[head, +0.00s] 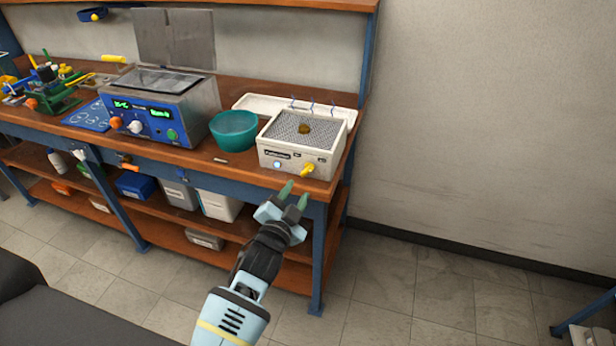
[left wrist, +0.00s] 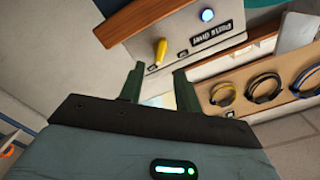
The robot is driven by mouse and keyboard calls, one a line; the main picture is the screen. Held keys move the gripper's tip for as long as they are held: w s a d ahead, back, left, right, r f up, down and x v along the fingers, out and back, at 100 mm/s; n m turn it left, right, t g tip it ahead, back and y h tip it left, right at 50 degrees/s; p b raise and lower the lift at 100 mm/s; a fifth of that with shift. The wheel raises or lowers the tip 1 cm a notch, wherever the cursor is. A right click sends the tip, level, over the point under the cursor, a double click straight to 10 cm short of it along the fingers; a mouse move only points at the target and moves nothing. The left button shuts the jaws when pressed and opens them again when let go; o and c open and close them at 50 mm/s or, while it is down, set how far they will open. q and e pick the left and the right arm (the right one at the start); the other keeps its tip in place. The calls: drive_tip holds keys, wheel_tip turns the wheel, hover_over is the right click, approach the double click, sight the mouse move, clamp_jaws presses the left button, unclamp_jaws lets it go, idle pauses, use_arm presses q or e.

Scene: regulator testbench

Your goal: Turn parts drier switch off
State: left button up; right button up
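The parts drier (head: 270,157) is a cream box with a mesh top at the right end of the bench. It also shows in the left wrist view (left wrist: 130,22), upside down, with its name label. Its yellow switch (head: 307,170) sits on the front face; in the left wrist view the yellow lever (left wrist: 161,50) is tilted. A round lamp (head: 277,165) on the front glows blue, also in the left wrist view (left wrist: 207,15). My left gripper (head: 294,194) is open and empty, just in front of and below the switch, apart from it. My right gripper is not in view.
A small brown part (head: 305,128) lies on the mesh. A teal bowl (head: 234,131) and a blue-fronted machine (head: 160,105) stand left of the drier. The bench's front edge (head: 250,176) is close to my gripper.

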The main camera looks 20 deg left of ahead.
sight(306, 174)
use_arm(q)
drive_tip(key=shift+w, duration=0.1)
drive_tip(key=shift+w+d, duration=0.1)
drive_tip(key=shift+w, duration=3.7)
clamp_jaws()
